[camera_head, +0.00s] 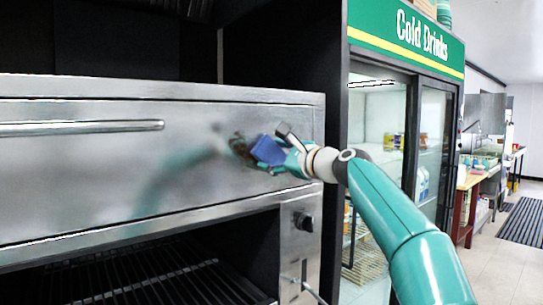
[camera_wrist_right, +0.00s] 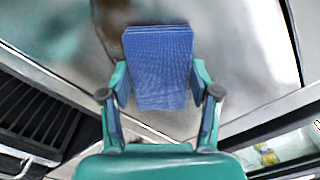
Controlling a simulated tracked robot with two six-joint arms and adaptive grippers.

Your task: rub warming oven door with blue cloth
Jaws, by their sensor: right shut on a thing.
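The warming oven door (camera_head: 90,170) is a wide brushed steel panel with a long bar handle (camera_head: 80,127). A brown stain (camera_head: 238,146) shows on its right part, beside the cloth. My right gripper (camera_head: 280,152) is at the right part of the door, shut on the folded blue cloth (camera_head: 268,151). In the right wrist view the cloth (camera_wrist_right: 158,65) sits between the two fingers, with the steel door behind it. I cannot tell whether the cloth touches the door. A dark patch (camera_wrist_right: 112,20) shows past the cloth's upper left. My left gripper is not in view.
Below the door is an open rack (camera_head: 150,280) with dark bars and a knob (camera_head: 304,222) to its right. A Cold Drinks fridge (camera_head: 400,120) with glass doors stands right of the oven. Open floor (camera_head: 490,260) lies at the far right.

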